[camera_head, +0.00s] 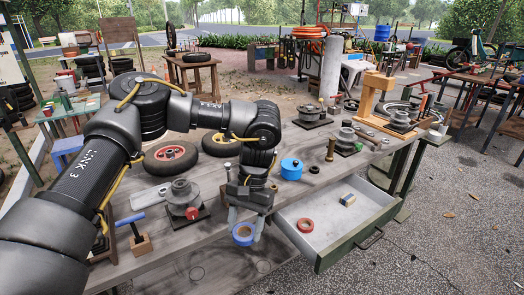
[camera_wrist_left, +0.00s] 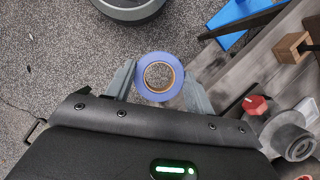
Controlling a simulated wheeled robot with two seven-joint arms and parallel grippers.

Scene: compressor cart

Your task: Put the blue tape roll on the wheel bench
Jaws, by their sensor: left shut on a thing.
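The blue tape roll (camera_head: 243,241) is a short blue ring with a tan core. My left gripper (camera_head: 247,222) is shut on it, with one finger on each side. It also shows between the fingers in the left wrist view (camera_wrist_left: 160,56). The roll hangs in front of the near edge of the main workbench, left of the open drawer. A small wooden bench (camera_head: 186,80) with an upright wheel (camera_head: 171,36) and a lying tire (camera_head: 196,57) stands far back, left of centre; it looks like the wheel bench. My right gripper is not in view.
Gravelly ground (camera_head: 460,225) lies open at right.

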